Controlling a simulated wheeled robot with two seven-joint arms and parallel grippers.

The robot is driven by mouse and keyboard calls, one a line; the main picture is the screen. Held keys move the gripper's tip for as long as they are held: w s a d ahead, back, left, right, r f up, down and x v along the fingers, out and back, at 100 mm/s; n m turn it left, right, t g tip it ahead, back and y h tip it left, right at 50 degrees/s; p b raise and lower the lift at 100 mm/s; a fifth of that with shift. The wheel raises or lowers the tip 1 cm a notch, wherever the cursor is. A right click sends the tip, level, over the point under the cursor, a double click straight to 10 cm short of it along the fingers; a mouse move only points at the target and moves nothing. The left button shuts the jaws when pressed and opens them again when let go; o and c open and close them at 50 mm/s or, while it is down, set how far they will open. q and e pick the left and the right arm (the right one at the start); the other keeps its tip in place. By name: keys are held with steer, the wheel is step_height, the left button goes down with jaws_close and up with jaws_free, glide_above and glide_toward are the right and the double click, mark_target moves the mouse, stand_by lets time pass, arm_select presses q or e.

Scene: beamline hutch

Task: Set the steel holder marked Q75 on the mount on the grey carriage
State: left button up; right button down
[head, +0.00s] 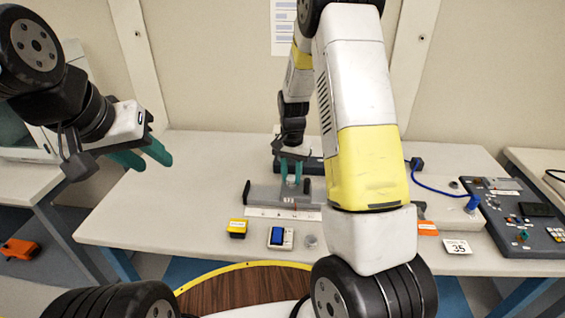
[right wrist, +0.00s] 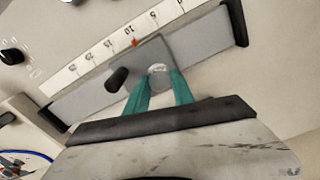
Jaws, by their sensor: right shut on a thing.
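The steel holder (right wrist: 158,69) shows in the right wrist view as a small round silver top between my right fingertips. No Q75 marking is legible. My right gripper (right wrist: 163,88) is shut on it, over the grey carriage (right wrist: 105,92) with its black knob. In the head view, my right gripper (head: 291,172) points down over the rail. The mount is hidden, and I cannot tell whether the holder touches it. My left gripper (head: 143,158) is open and empty, its teal fingers apart, above the left part of the table.
The rail (head: 262,195) has black end stops and a white scale. A card reading 35 (head: 457,246) and a control panel (head: 515,215) are right. The table's left is clear.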

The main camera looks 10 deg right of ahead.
steer(key=c, duration=1)
jaws_free()
step_height(320, 180, up, 8)
steer(key=shift+f, duration=0.2)
steer(key=s+r+n+t, duration=0.2)
steer(key=s+r, duration=0.4)
steer(key=s, duration=0.2)
steer(key=s+a+r+n+t+y, duration=0.1)
steer(key=s+r+n+t, duration=0.1)
steer(key=s+r, duration=0.5)
steer(key=s+a+r+n+t+y, duration=0.1)
steer(key=s+r+n+t, duration=0.1)
steer(key=s+r, duration=0.4)
steer(key=shift+s+r+n, duration=0.2)
steer(key=shift+s, duration=0.65)
steer(key=shift+s+r+n, duration=0.15)
steer(key=shift+s+n, duration=0.05)
steer(key=shift+s, duration=0.6)
